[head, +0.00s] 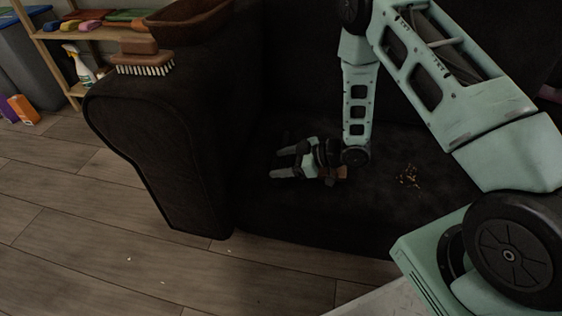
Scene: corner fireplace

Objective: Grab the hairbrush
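A brown brush (143,66) with white bristles lies on the near top of the dark sofa's armrest, bristles down. It looks more like a scrubbing brush, and I cannot tell if it is the hairbrush. My gripper (275,164) is low over the sofa seat, to the right of the armrest and below the brush in the picture. Its two fingers point left, stand apart, and have nothing visible between them. A small brown thing (333,173) shows beside my wrist; it is partly hidden and too dark to name.
A brown basket (192,19) sits on the armrest behind the brush. Yellowish crumbs (408,176) lie on the sofa seat (290,215). A wooden shelf (98,34) stands at the back left, with a spray bottle (80,65) by it. The wooden floor (90,215) at left is mostly clear.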

